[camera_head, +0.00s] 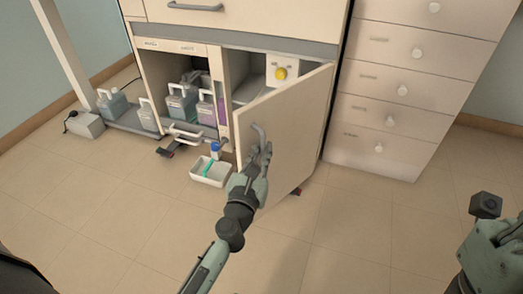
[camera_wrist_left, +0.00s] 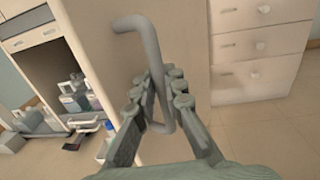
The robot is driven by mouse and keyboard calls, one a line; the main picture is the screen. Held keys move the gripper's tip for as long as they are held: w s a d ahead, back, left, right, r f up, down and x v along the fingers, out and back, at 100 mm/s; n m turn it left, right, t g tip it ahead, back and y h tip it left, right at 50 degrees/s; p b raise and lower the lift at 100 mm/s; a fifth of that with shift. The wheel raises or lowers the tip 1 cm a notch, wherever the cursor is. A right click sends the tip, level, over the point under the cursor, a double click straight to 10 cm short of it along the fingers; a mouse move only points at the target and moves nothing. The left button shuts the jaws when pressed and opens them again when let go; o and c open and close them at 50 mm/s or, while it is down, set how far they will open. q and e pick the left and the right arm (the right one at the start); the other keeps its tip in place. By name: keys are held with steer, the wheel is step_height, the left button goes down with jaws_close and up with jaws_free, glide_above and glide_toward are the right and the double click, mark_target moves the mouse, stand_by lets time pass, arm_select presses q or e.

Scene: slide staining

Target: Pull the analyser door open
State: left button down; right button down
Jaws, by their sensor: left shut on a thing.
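The analyser door (camera_head: 290,130) is a beige panel, swung partly open from the lower right compartment, with its hinge side at the right. Its grey bar handle (camera_head: 257,132) is near the upper left edge of the panel. My left gripper (camera_head: 262,150) is shut on this handle. In the left wrist view the fingers (camera_wrist_left: 165,95) sit around the lower part of the bent handle (camera_wrist_left: 143,32).
The open left compartment holds several bottles (camera_head: 180,104). A white tray (camera_head: 211,172) with a blue-capped bottle (camera_head: 215,149) stands on the floor left of the door. A yellow knob (camera_head: 280,73) is inside the cabinet. A drawer unit (camera_head: 400,85) stands at the right. Floor in front is clear.

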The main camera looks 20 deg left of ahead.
arm_select(q)
steer(key=shift+f, duration=0.1)
steer(key=c, duration=1.9)
jaws_free()
steer(key=shift+o, duration=0.2)
steer(key=s+d, duration=0.1)
steer(key=s, duration=0.6)
steer(key=shift+s, duration=0.25)
steer(key=shift+d, duration=0.1)
